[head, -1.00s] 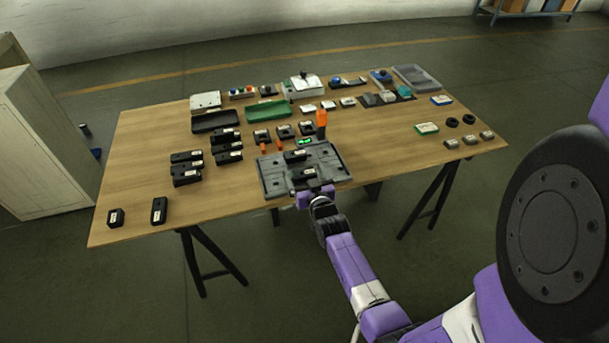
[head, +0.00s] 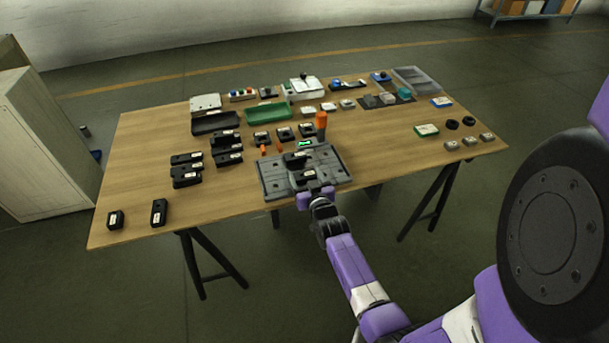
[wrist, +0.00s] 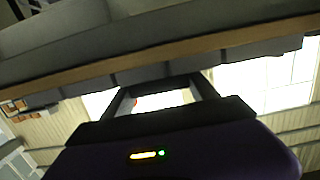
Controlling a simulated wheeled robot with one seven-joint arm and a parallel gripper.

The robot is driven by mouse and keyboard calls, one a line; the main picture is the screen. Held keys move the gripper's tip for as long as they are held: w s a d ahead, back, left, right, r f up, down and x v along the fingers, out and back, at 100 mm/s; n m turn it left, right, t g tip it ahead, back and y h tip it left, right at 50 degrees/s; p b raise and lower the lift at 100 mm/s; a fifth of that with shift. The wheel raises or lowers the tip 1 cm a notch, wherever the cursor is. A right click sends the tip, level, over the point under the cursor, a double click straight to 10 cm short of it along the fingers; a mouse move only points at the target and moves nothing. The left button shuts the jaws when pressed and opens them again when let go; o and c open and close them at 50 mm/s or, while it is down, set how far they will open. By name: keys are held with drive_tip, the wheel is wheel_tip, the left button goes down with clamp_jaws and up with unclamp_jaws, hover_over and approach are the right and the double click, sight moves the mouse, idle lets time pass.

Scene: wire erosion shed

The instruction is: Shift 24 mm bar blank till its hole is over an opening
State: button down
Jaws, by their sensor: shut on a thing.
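A grey fixture plate (head: 272,185) lies at the front edge of the table. Two black labelled blocks are on it: a rear block (head: 294,159) and a front block (head: 304,177). Their labels are too small to read, so I cannot tell by name which is the 24 mm bar blank. My gripper (head: 317,190) is at the plate's front edge, shut on the near end of the front block. In the wrist view my two fingers (wrist: 158,95) reach toward the plate's dark edge. The hole in the block and the openings beneath it cannot be made out.
An orange upright post (head: 321,121) and a green-lit display (head: 305,144) stand behind the plate. Several black blocks (head: 186,177) sit to the left. A green tray (head: 268,110) and a dark tray (head: 215,121) lie behind. The table's front left is mostly clear.

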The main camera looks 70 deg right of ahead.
sight(311, 177)
drive_tip(key=shift+s+d, duration=0.55)
drive_tip(key=shift+s, duration=0.05)
drive_tip(key=shift+c, duration=0.8)
unclamp_jaws()
drive_tip(key=shift+a, duration=0.1)
drive_tip(key=shift+p+v, duration=0.8)
drive_tip(key=shift+v, duration=0.3)
drive_tip(key=v, duration=0.5)
drive_tip(key=shift+s+a, duration=0.15)
drive_tip(key=shift+s, duration=0.05)
